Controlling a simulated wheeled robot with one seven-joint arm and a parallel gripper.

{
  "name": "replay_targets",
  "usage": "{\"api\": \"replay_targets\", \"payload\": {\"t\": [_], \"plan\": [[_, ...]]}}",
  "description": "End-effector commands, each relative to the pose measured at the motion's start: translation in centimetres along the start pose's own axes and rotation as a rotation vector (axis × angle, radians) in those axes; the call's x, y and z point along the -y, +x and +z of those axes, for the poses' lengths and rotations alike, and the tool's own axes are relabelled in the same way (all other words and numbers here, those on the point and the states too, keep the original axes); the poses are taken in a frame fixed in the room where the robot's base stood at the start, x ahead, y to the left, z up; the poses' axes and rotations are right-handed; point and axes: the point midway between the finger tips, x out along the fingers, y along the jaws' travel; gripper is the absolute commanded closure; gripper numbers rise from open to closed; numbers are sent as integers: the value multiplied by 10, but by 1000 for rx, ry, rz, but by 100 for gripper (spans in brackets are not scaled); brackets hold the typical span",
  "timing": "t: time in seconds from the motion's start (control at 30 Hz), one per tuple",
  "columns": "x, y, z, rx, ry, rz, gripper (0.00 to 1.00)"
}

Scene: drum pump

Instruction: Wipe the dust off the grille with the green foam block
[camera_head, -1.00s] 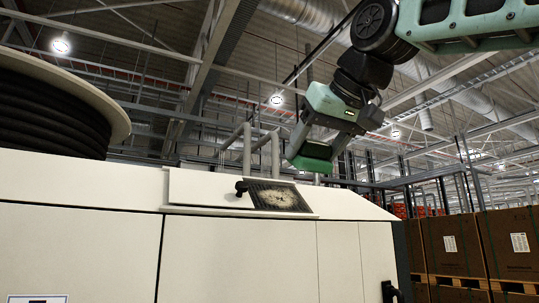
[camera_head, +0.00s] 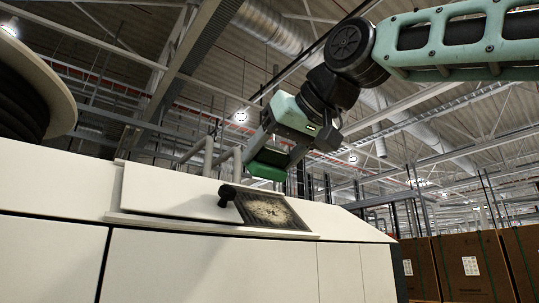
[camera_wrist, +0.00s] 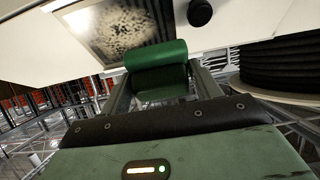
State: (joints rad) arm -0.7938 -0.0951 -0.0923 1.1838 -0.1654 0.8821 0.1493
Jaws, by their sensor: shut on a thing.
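The grille (camera_head: 269,211) is a dark panel with a pale dusty patch, set in the sloped top of the white cabinet. It also shows at the top of the wrist view (camera_wrist: 112,28), with dust over much of it. My gripper (camera_head: 270,168) is above the grille in the head view. It is shut on the green foam block (camera_wrist: 156,56), which lies across between the fingers. The block also shows in the head view (camera_head: 268,170). It looks apart from the grille. Part of the grille's lower edge is hidden by the block in the wrist view.
A black knob (camera_head: 227,194) stands at the grille's left edge. The white cabinet (camera_head: 200,265) fills the lower part of the head view. A large reel with black hose (camera_head: 30,95) is at the left. Brown boxes (camera_head: 465,268) are stacked at the right. Grey pipes rise behind the cabinet.

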Motion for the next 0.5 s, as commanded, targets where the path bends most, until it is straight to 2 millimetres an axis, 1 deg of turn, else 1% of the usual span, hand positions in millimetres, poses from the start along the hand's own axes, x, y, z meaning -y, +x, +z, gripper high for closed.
{"api": "replay_targets", "payload": {"t": [0.5], "plan": [[0, 45, 20, 2, 0, 0, 55]]}}
